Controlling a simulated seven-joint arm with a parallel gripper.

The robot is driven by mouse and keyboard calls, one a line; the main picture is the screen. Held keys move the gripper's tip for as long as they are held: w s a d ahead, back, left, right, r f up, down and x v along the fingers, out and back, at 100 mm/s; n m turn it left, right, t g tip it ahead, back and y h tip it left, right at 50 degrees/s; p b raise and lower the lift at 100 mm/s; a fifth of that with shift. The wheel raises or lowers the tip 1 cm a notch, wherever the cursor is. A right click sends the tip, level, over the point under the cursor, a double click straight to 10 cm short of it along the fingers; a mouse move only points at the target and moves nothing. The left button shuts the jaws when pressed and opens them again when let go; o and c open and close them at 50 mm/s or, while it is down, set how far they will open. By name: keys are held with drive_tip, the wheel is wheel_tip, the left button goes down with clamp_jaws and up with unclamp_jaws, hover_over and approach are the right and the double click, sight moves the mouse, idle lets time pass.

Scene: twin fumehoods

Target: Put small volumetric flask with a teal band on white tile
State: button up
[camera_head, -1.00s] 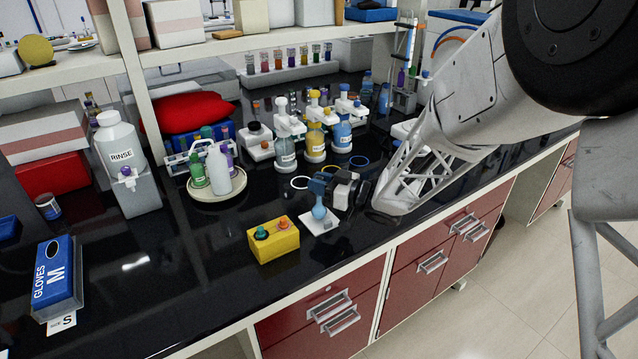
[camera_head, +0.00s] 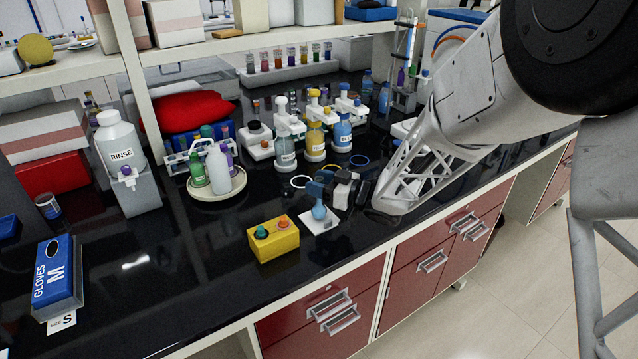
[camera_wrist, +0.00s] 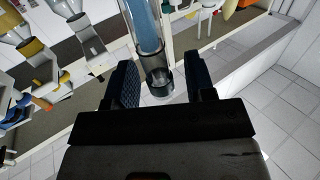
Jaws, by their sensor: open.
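The small volumetric flask (camera_head: 319,212), with blue liquid in its bulb, appears upright on the white tile (camera_head: 330,227). My gripper (camera_head: 322,184) is around the flask's upper part, over the tile. In the wrist view, the clear neck (camera_wrist: 160,76) lies between my two spread fingers (camera_wrist: 164,92), with dark gaps beside it. A dark teal-looking band shows around the neck near its mouth. In the head view my fingers hide the neck, so the band does not show there.
A yellow block (camera_head: 275,247) with two stoppers stands just left of the tile. The bench front edge is close in front of the tile. Black bench top between the yellow block and the glove box (camera_head: 55,275) is clear.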

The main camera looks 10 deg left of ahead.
drive_tip(key=shift+d+r, duration=0.1)
drive_tip(key=v, duration=1.1)
drive_tip(key=shift+s+d, duration=0.2)
drive_tip(key=shift+d, duration=0.2)
idle(0.6)
